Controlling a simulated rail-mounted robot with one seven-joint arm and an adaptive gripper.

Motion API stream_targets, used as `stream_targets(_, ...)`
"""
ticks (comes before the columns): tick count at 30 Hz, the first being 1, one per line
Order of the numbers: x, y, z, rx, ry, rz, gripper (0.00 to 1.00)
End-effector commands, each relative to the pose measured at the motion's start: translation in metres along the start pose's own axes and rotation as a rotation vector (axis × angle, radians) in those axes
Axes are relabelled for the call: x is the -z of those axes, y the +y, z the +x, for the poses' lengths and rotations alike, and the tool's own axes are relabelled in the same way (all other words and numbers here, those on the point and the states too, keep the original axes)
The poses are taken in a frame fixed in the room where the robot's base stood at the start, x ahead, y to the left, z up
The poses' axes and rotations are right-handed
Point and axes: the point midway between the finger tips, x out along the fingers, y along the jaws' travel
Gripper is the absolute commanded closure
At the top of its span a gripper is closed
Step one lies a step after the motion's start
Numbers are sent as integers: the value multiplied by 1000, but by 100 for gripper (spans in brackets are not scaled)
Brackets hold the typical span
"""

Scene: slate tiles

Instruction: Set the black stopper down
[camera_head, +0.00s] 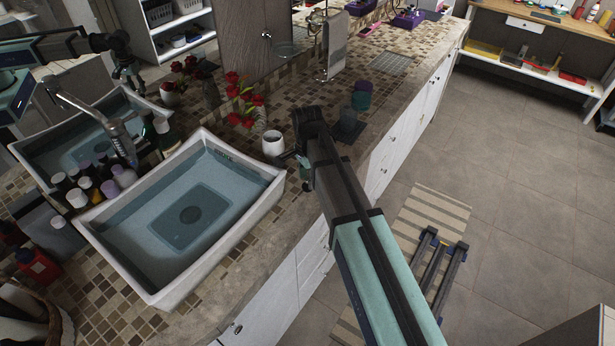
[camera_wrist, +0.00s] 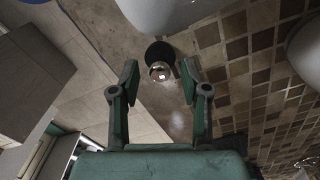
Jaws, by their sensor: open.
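In the wrist view, a round black piece, which looks like the black stopper (camera_wrist: 159,50), shows just past my fingertips, with a small shiny rounded part at its near side. It appears to rest on the counter near its edge, though I cannot tell for sure. My gripper (camera_wrist: 159,78) is open, with a finger to either side of the shiny part and a gap on both sides. In the head view my gripper (camera_head: 303,160) is low over the counter front, largely covered by my arm. The stopper cannot be made out there.
A white cup (camera_head: 273,143) stands left of my gripper, beside the sink (camera_head: 262,190). Red flowers (camera_head: 240,90) are behind. The mosaic counter (camera_head: 300,95) has bare patches; its edge drops to the floor.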

Motion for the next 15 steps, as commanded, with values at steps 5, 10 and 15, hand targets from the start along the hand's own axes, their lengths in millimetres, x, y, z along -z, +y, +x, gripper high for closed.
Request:
stream_targets(5,0,-1,-10,2,1,0,54)
stream_targets(10,0,-1,-32,3,1,0,54)
stream_targets(15,0,-2,-61,4,1,0,54)
